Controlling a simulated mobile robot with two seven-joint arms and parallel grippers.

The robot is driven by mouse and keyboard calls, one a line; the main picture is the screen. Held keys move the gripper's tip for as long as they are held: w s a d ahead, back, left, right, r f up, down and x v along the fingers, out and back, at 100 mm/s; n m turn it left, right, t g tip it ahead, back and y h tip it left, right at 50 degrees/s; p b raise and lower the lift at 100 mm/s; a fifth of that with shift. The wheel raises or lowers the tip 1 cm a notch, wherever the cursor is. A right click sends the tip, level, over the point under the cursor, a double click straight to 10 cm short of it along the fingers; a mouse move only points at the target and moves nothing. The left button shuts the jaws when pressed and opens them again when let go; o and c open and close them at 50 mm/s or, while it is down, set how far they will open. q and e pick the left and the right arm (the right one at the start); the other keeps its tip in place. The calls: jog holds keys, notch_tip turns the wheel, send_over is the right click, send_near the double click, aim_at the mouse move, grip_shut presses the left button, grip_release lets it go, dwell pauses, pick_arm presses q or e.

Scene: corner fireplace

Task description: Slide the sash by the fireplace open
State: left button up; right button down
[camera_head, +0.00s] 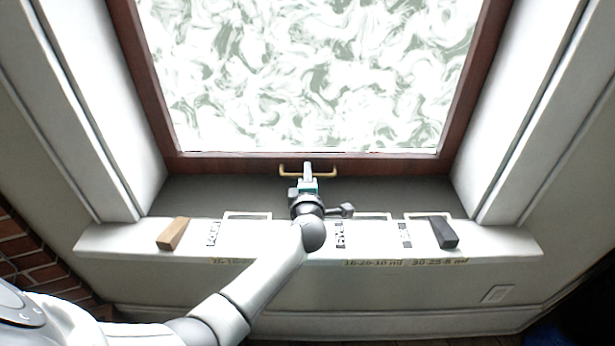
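The sash (218,163) is a brown wooden window frame around bright patterned glass. Its bottom rail sits low at the grey sill, and no gap shows beneath it. A brass handle (288,174) is fixed at the middle of the bottom rail. My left gripper (308,170) reaches up from the sill and its tip overlaps the middle of the handle. The view from behind does not show whether its fingers are closed around the bar. My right gripper is not in view.
A tan wooden block (172,233) lies left on the white ledge (110,240), and a dark block (444,232) lies right. Labels and white outlines mark the ledge between them. White reveals flank the window. Brick (25,250) shows at lower left.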

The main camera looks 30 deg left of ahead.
pick_arm(q)
jog(key=shift+c, duration=0.2)
grip_shut()
dwell(1.3)
